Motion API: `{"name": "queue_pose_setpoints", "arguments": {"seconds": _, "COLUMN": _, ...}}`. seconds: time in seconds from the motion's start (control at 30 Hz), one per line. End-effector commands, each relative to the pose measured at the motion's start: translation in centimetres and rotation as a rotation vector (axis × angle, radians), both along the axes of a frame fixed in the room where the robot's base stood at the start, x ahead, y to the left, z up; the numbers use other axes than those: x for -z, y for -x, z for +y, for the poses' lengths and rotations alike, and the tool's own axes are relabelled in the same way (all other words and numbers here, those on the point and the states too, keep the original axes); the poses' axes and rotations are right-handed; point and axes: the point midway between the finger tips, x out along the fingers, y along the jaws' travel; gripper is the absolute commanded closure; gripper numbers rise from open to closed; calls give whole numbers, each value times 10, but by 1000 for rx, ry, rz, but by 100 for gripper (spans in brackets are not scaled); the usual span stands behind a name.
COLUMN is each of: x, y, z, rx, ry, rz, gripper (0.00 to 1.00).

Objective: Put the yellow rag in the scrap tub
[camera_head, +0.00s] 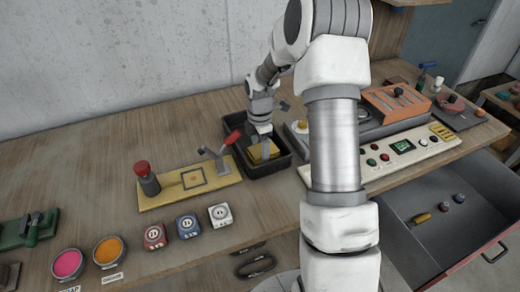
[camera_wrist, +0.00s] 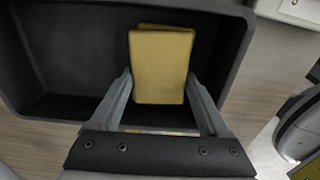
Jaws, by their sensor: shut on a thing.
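The yellow rag (camera_wrist: 162,68) is a folded, flat block between the fingers of my gripper (camera_wrist: 160,90), which is shut on it. In the wrist view the rag is over the inside of a black open tub (camera_wrist: 18,50). In the head view my gripper (camera_head: 263,150) points down into the black tub (camera_head: 268,172), with the yellow rag (camera_head: 262,154) at its fingertips, inside the tub's outline. I cannot tell whether the rag touches the tub's floor. No label shows on the tub.
A yellow plate (camera_head: 190,182) with a red-knobbed post and a red-handled lever stands left of the tub. A control panel (camera_head: 400,150) is on the right. Three small dials (camera_head: 188,226) sit in front of the plate. An open drawer (camera_head: 400,205) juts out at front right.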

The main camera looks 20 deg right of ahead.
Motion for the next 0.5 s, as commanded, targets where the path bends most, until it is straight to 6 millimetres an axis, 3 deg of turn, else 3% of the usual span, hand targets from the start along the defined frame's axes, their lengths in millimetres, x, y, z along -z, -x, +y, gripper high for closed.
{"name": "queue_pose_setpoints", "arguments": {"seconds": 0.07, "x": 4, "y": 0, "z": 0, "rx": 0, "ry": 0, "rz": 0, "gripper": 73}}
{"name": "queue_pose_setpoints", "arguments": {"seconds": 0.1, "x": 3, "y": 0, "z": 0, "rx": 0, "ry": 0, "rz": 0, "gripper": 18}}
{"name": "queue_pose_setpoints", "arguments": {"seconds": 0.2, "x": 3, "y": 0, "z": 0, "rx": 0, "ry": 0, "rz": 0, "gripper": 0}}
{"name": "queue_pose_setpoints", "arguments": {"seconds": 0.5, "x": -2, "y": 0, "z": 0, "rx": 0, "ry": 0, "rz": 0, "gripper": 0}}
